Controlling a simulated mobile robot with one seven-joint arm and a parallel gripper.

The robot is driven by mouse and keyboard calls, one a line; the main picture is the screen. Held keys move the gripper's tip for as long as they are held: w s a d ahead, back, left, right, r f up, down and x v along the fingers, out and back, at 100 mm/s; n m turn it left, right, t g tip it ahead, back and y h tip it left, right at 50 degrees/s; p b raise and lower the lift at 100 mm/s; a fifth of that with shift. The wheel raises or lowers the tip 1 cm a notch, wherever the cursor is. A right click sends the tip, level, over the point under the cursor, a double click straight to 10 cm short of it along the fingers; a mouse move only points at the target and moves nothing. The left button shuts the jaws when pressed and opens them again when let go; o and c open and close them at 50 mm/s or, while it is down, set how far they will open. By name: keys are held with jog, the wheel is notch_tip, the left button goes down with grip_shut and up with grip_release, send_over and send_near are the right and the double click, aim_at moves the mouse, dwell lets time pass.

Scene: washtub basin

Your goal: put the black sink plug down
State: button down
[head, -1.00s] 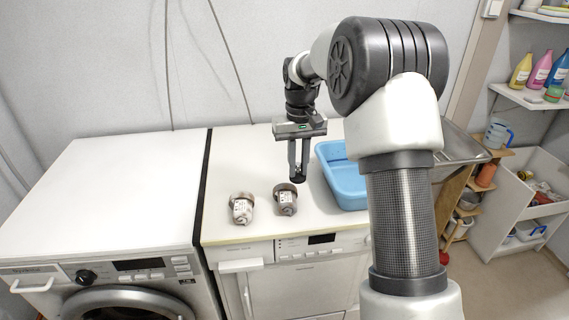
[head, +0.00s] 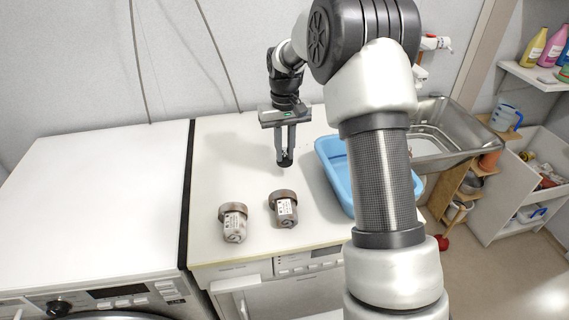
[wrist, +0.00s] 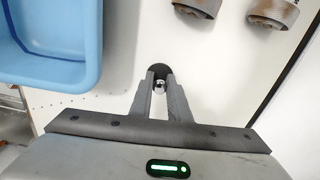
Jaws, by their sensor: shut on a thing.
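The black sink plug (wrist: 161,71) is a small dark disc with a shiny metal part, between my fingertips in the wrist view. In the head view the plug (head: 285,163) shows as a dark bit at the lower end of the fingers. My gripper (head: 285,150) points down over the white worktop (head: 230,165), left of the blue basin, and is shut on the plug. In the wrist view my gripper (wrist: 160,84) hides part of the plug. I cannot tell whether the plug touches the worktop.
A blue basin (head: 336,180) stands right of my gripper, with a metal sink (head: 450,135) beyond it. The worktop left of my gripper is clear.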

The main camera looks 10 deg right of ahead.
aim_at(285, 159)
jog(key=shift+f, duration=2.25)
jog(key=shift+f, duration=0.1)
jog(key=c, duration=1.7)
grip_release()
jog(key=shift+o, duration=0.2)
